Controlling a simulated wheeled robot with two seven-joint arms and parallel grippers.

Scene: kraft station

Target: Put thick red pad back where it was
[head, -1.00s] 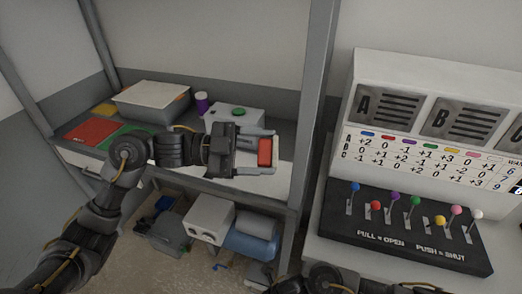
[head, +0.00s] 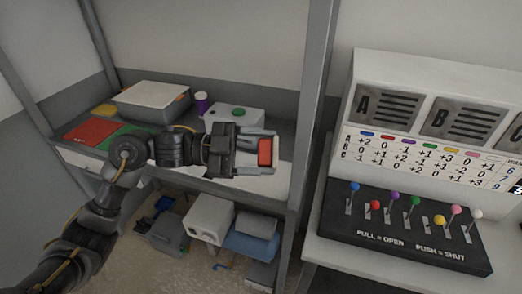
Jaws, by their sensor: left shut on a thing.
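The thick red pad (head: 264,152) is a small red block with a dark edge at the right end of the shelf top. My left gripper (head: 264,153) reaches in from the left, with one finger on the far side of the pad and one on the near side. It is shut on the pad. I cannot tell whether the pad touches the white surface below it. My right gripper is out of view.
The shelf top (head: 220,182) also bears a flat red sheet (head: 92,131), a green sheet (head: 125,138), a grey lidded box (head: 150,104), a purple jar (head: 201,104) and a white box with a green button (head: 238,116). A lever panel (head: 400,228) stands right, beyond a grey post (head: 314,110).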

